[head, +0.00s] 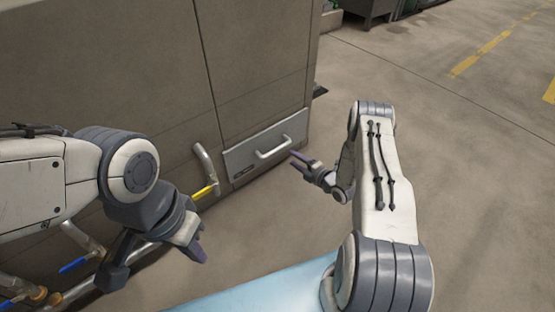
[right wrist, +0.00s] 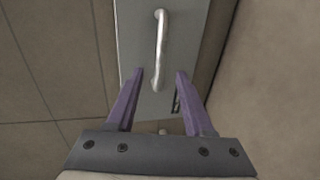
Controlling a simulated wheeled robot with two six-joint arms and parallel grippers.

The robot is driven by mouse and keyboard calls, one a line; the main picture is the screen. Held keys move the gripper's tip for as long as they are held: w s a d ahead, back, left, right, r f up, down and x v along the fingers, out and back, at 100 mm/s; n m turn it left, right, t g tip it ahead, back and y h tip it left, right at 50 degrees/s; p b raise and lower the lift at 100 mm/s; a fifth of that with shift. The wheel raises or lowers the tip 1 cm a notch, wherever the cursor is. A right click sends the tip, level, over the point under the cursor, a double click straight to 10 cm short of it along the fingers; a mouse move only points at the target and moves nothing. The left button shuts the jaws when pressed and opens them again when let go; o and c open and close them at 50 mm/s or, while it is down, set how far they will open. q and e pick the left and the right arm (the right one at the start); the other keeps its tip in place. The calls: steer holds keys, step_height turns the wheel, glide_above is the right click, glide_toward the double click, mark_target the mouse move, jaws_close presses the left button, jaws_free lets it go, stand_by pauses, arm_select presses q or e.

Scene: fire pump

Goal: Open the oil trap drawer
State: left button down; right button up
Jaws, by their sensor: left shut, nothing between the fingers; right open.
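The oil trap drawer (head: 262,150) is a grey front panel low on the right end of the large cabinet, and it sits flush. Its light metal bar handle (head: 272,147) runs across the panel. In the right wrist view the drawer (right wrist: 140,60) and its handle (right wrist: 161,48) lie ahead of the fingertips. My right gripper (head: 297,161) is open and empty, just right of the handle and apart from it. In the right wrist view the purple fingers (right wrist: 160,75) are spread, with the handle's near end in line with the gap. My left gripper (head: 200,256) is shut and empty, away from the drawer.
A pipe with a yellow-handled valve (head: 204,191) stands just left of the drawer. Blue-handled valves (head: 75,265) and pipes lie at lower left, near my left arm. The concrete floor (head: 460,120) right of the cabinet is clear.

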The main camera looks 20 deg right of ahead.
mark_target(278, 148)
steer(key=b+x, duration=0.6)
steer(key=x, duration=0.4)
steer(key=shift+f, duration=0.15)
steer(key=shift+w, duration=0.1)
jaws_close()
stand_by(1.0)
